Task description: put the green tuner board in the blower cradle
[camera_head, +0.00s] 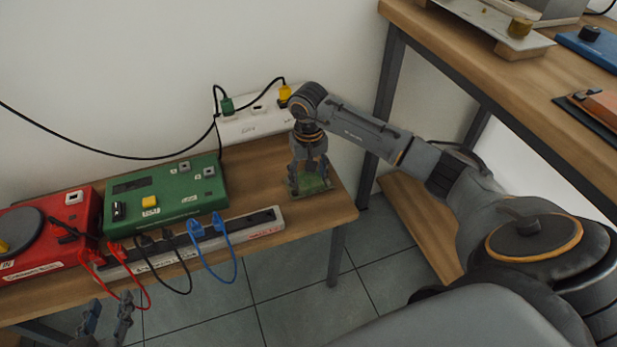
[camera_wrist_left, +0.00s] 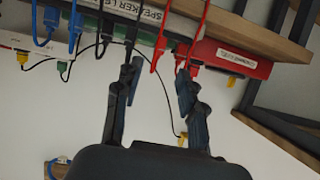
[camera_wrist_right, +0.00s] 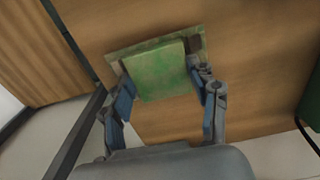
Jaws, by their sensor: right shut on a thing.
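The green tuner board (camera_head: 309,186) is at the right end of the low wooden table, under my right gripper (camera_head: 310,171). In the right wrist view it is a bright green block (camera_wrist_right: 160,72) on a thin mottled plate, between the fingers of my right gripper (camera_wrist_right: 166,88), which is shut on it. Whether it touches the table or hangs just above it, I cannot tell. My left gripper (camera_head: 106,316) is open and empty, low in front of the table; it also shows in the left wrist view (camera_wrist_left: 157,80). I cannot pick out the blower cradle for certain.
A green box (camera_head: 166,197), a red box (camera_head: 45,235) and a long strip with plugged cables (camera_head: 265,215) fill the table's left and middle. A white socket block (camera_head: 250,122) stands behind. At the right, a higher bench (camera_head: 480,60) holds a blue item (camera_head: 590,45) and an orange one.

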